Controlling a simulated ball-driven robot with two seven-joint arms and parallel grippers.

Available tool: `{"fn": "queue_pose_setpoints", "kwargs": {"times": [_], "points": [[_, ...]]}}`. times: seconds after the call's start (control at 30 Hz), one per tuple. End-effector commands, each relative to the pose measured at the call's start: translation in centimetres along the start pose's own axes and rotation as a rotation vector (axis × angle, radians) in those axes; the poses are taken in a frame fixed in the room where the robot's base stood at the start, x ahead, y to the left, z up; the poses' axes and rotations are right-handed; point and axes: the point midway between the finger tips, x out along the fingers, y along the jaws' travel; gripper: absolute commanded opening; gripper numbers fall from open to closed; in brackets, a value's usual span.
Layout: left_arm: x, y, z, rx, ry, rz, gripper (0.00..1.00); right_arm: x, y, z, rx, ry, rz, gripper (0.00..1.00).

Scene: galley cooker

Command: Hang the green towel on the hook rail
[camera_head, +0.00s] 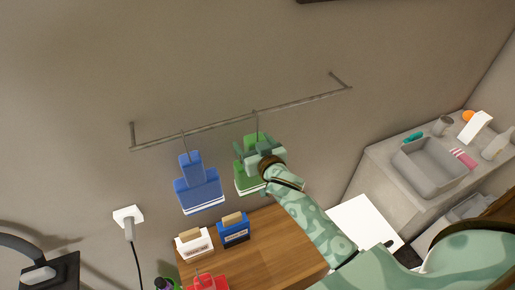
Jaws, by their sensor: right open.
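The hook rail (225,122) is a thin metal bar on the wall, held by a bracket at each end. The green towel (250,178) hangs below the rail, under a thin hook near the middle. My right gripper (262,152) is open at the towel's upper part and hides some of it. I cannot tell whether the fingers touch the cloth. A blue towel (198,190) hangs from another hook to the left. My left gripper is not in view.
A wooden counter (275,240) below holds a white box (194,243), a blue box (234,230) and a red object (206,283). A wall plug (128,217) with a cable is at left. A sink (425,168) with several small items stands at right. The rail's right part is free.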

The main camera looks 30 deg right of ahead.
Motion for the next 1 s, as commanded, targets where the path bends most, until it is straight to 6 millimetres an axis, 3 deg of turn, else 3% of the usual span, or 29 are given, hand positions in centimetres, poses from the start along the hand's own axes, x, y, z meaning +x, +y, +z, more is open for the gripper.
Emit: {"fn": "queue_pose_setpoints", "kwargs": {"times": [0.17,0.6,0.8,1.0], "points": [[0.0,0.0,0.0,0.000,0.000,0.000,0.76,-2.5,0.0,0.1,0.000,-0.002,0.000,0.76],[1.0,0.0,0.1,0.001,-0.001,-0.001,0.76,-13.7,-0.1,0.1,0.001,-0.001,0.001,0.76],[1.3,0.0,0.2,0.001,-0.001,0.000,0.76,-16.0,-0.1,0.1,0.000,0.000,0.001,0.76],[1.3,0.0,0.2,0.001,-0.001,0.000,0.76,-16.3,-0.1,-0.1,0.000,0.002,0.001,0.76]]}}
